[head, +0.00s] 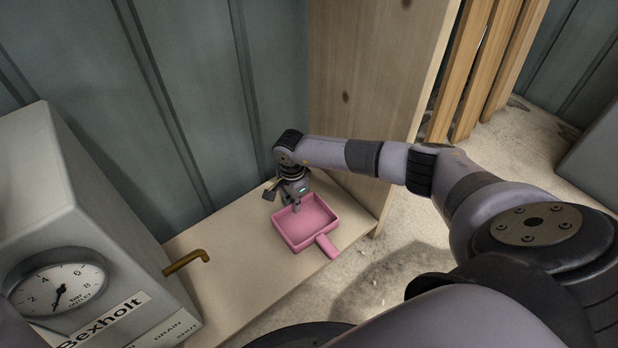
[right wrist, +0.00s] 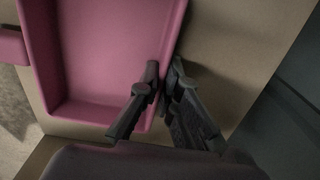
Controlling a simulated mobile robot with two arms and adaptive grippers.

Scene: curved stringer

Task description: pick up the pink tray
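The pink tray (head: 318,228) is a shallow rectangular pan with a short handle pointing to the lower right. It sits on the light wooden shelf in the head view. My right gripper (head: 289,205) is at the tray's far left side, pointing down. In the right wrist view one finger of the right gripper (right wrist: 165,72) is inside the tray (right wrist: 100,50) and the other outside, with the rim wall pinched between them. The tray looks flat on the shelf. My left gripper is not in view.
A grey box with a pressure gauge (head: 58,291) stands at left, with a brass pipe (head: 187,262) sticking out towards the shelf (head: 225,270). A wooden panel (head: 370,90) rises behind the tray. Grey ribbed wall (head: 190,100) lies behind.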

